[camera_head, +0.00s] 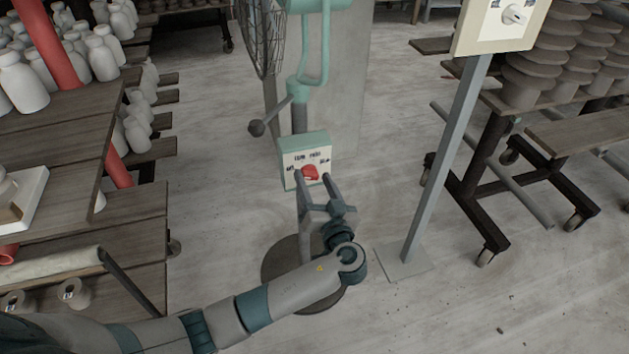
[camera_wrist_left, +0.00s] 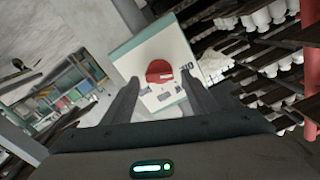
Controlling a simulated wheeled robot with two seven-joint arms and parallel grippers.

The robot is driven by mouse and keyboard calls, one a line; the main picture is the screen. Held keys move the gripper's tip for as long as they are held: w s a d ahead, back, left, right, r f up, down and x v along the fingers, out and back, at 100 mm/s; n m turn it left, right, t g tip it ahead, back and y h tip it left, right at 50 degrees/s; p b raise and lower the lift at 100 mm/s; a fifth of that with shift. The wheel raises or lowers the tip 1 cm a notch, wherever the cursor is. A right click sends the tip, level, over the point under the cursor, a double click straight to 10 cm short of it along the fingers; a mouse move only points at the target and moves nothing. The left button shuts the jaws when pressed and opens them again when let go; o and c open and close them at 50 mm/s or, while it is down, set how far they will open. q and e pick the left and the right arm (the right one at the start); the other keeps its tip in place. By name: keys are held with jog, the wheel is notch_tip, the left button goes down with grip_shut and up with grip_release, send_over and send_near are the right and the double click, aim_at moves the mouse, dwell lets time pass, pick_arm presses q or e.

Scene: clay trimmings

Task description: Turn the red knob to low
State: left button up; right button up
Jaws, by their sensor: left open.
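The red knob (camera_head: 310,173) sits on the pale front face of a green-edged control box (camera_head: 290,146) on the stand of a large green fan. Printed labels surround the knob, too small to read surely. My left gripper (camera_head: 312,175) reaches up from below, its two fingers open with the knob between or just beyond their tips. In the left wrist view the knob (camera_wrist_left: 159,72) shows whole between the open fingers (camera_wrist_left: 160,82); I cannot tell whether either finger touches it. The fingers partly cover the box face. My right gripper is not in view.
A grey post (camera_head: 440,165) with a white-knobbed panel (camera_head: 500,25) stands to the right. A wheeled rack (camera_head: 480,190) is behind it. Wooden shelves (camera_head: 60,140) with white bottles stand left. The fan guard (camera_head: 262,35) is above the box. Floor between is clear.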

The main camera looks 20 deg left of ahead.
pick_arm(q)
jog(key=c, duration=1.1)
jog(key=shift+o, duration=0.2)
